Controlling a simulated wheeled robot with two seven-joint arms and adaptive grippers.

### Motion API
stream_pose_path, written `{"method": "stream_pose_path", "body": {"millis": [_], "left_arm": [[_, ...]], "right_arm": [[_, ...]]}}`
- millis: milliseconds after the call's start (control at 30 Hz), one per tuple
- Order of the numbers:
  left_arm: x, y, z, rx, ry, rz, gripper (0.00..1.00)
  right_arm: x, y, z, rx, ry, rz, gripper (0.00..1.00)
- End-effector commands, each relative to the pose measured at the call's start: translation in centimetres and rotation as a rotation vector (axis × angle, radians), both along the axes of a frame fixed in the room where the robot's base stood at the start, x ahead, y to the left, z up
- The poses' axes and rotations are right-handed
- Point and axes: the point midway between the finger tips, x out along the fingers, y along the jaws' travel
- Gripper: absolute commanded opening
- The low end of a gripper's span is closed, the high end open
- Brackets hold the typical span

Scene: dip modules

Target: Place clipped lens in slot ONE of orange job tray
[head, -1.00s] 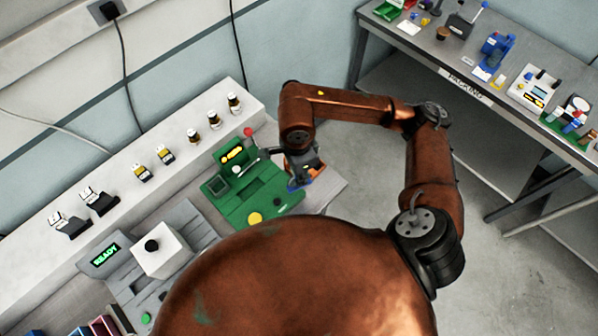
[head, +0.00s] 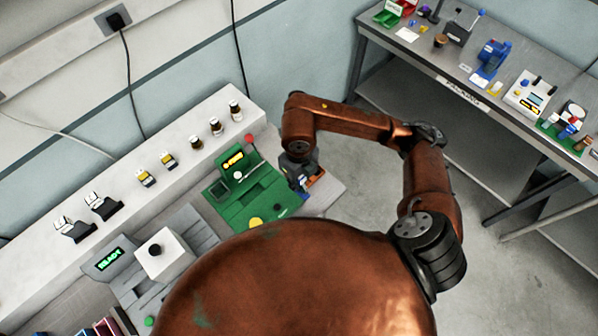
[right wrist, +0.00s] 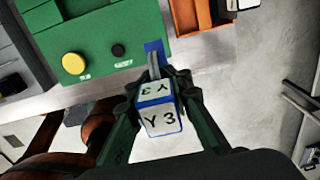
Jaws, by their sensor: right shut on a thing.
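My right gripper (head: 303,190) is beside the right edge of the green machine (head: 250,200). In the right wrist view, my right gripper (right wrist: 157,110) is shut on a white block with blue edges marked "Y 3" (right wrist: 160,120). I cannot make out a lens. An orange tray-like thing (right wrist: 186,16) lies at the top right of the wrist view, just beyond the gripper; no slot label is readable. My left gripper is not in view.
The green machine has a yellow button (right wrist: 73,63). A grey station reading "READY" (head: 110,260) stands to its left. Several small bottles and clips line the white ledge (head: 190,142). A packing table (head: 480,90) stands at the back right, with open floor before it.

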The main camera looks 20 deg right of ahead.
Motion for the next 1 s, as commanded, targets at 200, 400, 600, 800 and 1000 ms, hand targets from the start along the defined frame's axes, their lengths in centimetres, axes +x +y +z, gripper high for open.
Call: {"method": "stream_pose_path", "body": {"millis": [200,400,600,800,1000], "left_arm": [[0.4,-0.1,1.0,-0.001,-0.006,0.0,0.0],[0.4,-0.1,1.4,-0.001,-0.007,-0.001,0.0],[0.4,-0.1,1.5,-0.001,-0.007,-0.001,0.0],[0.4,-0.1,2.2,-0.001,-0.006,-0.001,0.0],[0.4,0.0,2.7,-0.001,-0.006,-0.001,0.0]], "right_arm": [[4.4,-2.1,-2.5,0.002,0.005,-0.003,0.0],[6.8,-3.3,-5.8,0.0,0.002,-0.001,0.0],[7.7,-3.6,-6.9,0.001,-0.001,0.003,0.0],[8.2,-3.9,-8.9,0.002,0.005,0.001,0.0],[8.3,-4.0,-10.9,0.0,0.0,0.003,0.0]]}}
